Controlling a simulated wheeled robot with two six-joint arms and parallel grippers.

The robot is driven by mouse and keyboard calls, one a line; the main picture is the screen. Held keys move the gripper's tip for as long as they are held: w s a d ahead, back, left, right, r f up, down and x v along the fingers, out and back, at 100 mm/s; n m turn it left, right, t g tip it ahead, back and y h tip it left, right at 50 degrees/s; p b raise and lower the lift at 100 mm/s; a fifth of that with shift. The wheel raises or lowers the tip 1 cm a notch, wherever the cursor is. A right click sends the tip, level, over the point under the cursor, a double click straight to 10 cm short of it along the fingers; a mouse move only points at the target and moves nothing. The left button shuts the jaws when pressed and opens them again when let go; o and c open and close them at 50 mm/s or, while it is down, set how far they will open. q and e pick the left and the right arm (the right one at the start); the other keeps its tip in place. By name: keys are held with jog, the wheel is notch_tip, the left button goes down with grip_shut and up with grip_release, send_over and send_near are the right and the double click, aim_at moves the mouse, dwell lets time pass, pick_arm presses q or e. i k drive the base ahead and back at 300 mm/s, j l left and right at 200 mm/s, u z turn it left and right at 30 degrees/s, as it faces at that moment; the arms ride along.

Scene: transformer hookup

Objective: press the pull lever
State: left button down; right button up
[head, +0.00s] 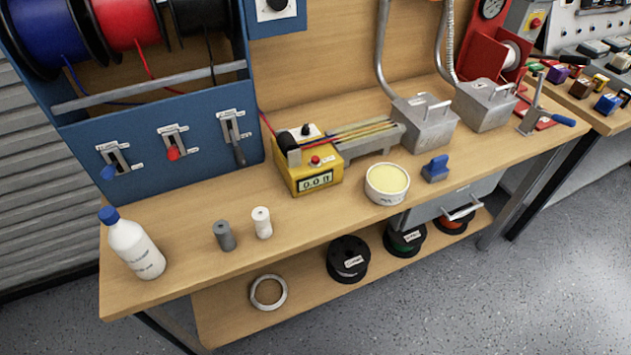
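No part is legibly labelled as the pull lever. The blue panel (75,165) at the left carries three small levers in slotted plates: one with a blue knob (108,172), one with a red knob (173,153) and one with a black handle (239,155). Their handles all hang downward, and the labels beside them are too small to read. A grey hand lever with a blue grip (563,120) stands on a red base at the bench's right end, its grip pointing right. Neither of my grippers is in view.
A yellow meter box (318,182) with a display stands mid-bench. A white bottle (136,247), grey cylinder (224,236), white cylinder (262,222), tub (387,184) and blue block (435,169) stand along the front. Two metal boxes (425,128) (486,106) stand at the back. The front-left bench is partly clear.

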aim_at(586, 61)
jog(key=i+l, duration=0.1)
jog(key=l, duration=0.35)
jog(key=i+l, duration=0.1)
jog(key=l, duration=0.4)
jog(key=i+l, duration=0.1)
jog(key=l, duration=0.35)
jog(key=i+l, duration=0.1)
jog(key=l, duration=0.4)
jog(key=u, duration=0.05)
